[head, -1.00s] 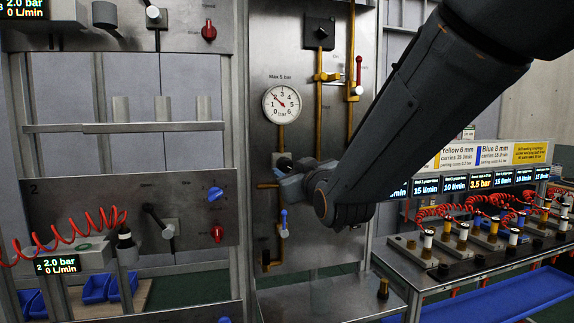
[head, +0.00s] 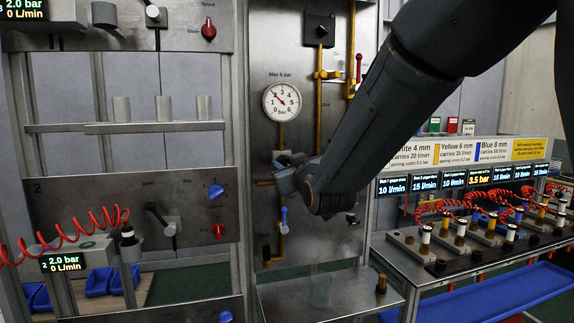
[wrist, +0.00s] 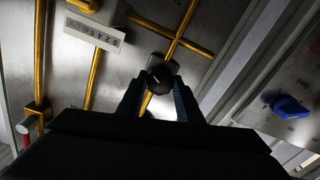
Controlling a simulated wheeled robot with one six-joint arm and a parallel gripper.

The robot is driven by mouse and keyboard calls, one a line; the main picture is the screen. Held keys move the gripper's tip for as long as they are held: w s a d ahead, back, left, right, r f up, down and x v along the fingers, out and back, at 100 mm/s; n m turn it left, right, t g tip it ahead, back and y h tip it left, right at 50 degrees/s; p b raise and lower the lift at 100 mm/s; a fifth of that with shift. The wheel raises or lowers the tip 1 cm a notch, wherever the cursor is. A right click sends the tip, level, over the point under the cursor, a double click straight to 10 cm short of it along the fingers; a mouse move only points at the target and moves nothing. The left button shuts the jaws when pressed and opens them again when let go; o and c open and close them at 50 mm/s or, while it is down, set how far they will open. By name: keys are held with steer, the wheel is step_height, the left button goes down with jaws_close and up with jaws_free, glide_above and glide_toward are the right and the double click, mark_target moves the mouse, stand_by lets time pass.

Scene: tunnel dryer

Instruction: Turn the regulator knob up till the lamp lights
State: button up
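The regulator knob (wrist: 158,82) is a round black knob on a grey body on the brass pipework. In the wrist view it sits between the two dark fingers of my gripper (wrist: 160,90). The fingers appear shut on it, one on each side. In the head view my gripper (head: 284,178) is at the pipe below the gauge and hides most of the knob. The round white gauge (head: 282,102), marked "Max 5 bar", has its needle toward the upper left, at roughly 2. I cannot make out a lit lamp.
A blue-handled valve (head: 284,220) is just below my gripper. A red-handled valve (head: 359,68) and brass pipes stand to the upper right. A bench with displays (head: 452,180) and red hoses is at the right. A panel with knobs (head: 100,205) is at the left.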

steer(key=shift+f+m+b, duration=0.15)
steer(key=shift+m+b, duration=0.65)
steer(key=shift+b, duration=0.15)
steer(key=shift+c, duration=0.2)
steer(key=shift+m+b, duration=0.4)
steer(key=shift+m, duration=0.2)
steer(key=o, duration=1)
steer(key=shift+o, duration=0.2)
steer(key=b+v, duration=0.2)
steer(key=v, duration=0.6)
steer(key=shift+w, duration=0.1)
